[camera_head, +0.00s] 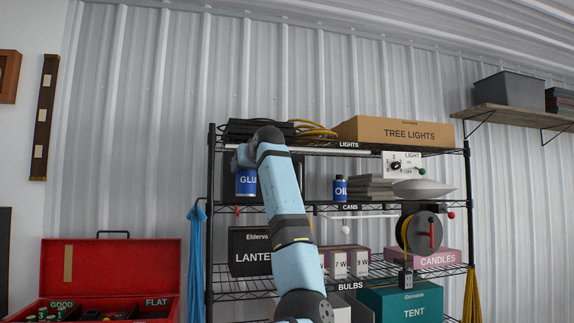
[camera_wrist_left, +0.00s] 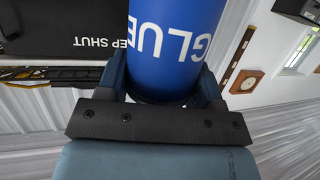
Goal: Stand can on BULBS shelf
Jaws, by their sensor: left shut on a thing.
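The blue glue can (camera_head: 247,183) shows in the head view near the left end of the CANS shelf (camera_head: 352,207), partly hidden by my left arm. In the left wrist view the blue can (camera_wrist_left: 178,40) lies between the two fingers of my left gripper (camera_wrist_left: 163,85), which is shut on it. Its lettering is upside down in that view. In the head view I cannot tell whether the can touches the shelf. The BULBS shelf (camera_head: 349,285) is lower on the rack, with bulb boxes (camera_head: 338,264) on it. My right gripper is not in view.
A blue oil can (camera_head: 340,188) stands on the CANS shelf. The lantern box (camera_head: 250,252) and the pink candles box (camera_head: 436,257) flank the bulb boxes. A reel (camera_head: 419,233) hangs at the rack's right front. A red toolbox (camera_head: 112,265) is at lower left.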

